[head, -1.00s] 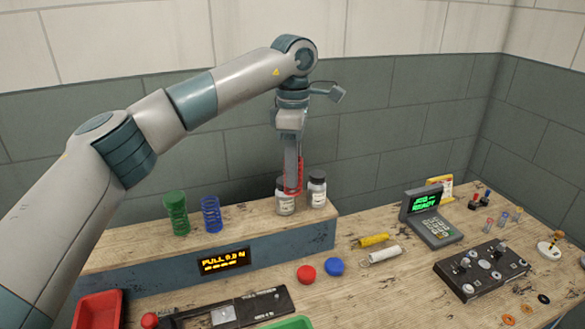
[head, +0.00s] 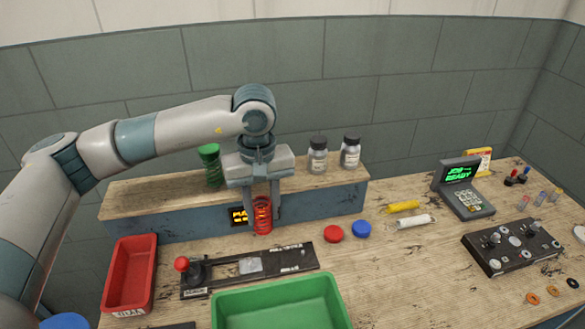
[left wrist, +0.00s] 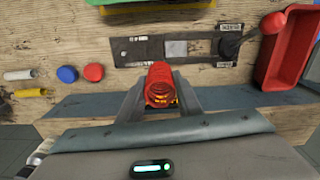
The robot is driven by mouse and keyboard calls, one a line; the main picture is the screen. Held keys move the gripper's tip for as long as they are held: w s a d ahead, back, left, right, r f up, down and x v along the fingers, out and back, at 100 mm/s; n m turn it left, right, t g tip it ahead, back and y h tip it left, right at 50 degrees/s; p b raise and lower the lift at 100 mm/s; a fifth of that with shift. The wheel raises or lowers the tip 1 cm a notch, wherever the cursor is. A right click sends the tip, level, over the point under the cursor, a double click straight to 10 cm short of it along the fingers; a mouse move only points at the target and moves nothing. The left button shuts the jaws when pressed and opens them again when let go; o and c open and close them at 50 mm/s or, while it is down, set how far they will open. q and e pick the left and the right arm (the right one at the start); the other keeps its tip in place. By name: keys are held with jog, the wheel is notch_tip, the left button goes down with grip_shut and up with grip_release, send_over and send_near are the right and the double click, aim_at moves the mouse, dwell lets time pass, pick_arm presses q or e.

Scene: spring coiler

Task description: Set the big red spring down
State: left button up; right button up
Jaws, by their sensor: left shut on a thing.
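The big red spring (head: 262,216) is upright between the fingers of my left gripper (head: 262,212), which is shut on it. In the head view it is in front of the shelf's front face, partly covering the orange display. In the left wrist view the red spring (left wrist: 160,84) shows between the two fingers (left wrist: 160,95). Whether its lower end touches the table I cannot tell. My right gripper is not in view.
A black lever fixture (head: 248,266) lies just in front of the spring. A red tray (head: 130,275) is left and a green tray (head: 280,305) nearer. Red (head: 333,233) and blue (head: 361,229) caps lie right. A green spring (head: 210,166) and two jars (head: 334,153) stand on the shelf (head: 150,195).

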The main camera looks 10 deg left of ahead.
pick_arm(q)
jog(key=s+a+f+m, duration=0.2)
jog(key=s, duration=0.3)
jog(key=s+a+f+m, duration=0.2)
jog(key=s+a+m, duration=0.1)
jog(key=s, duration=0.2)
jog(key=shift+s+m, duration=0.3)
jog(key=shift+s, duration=0.05)
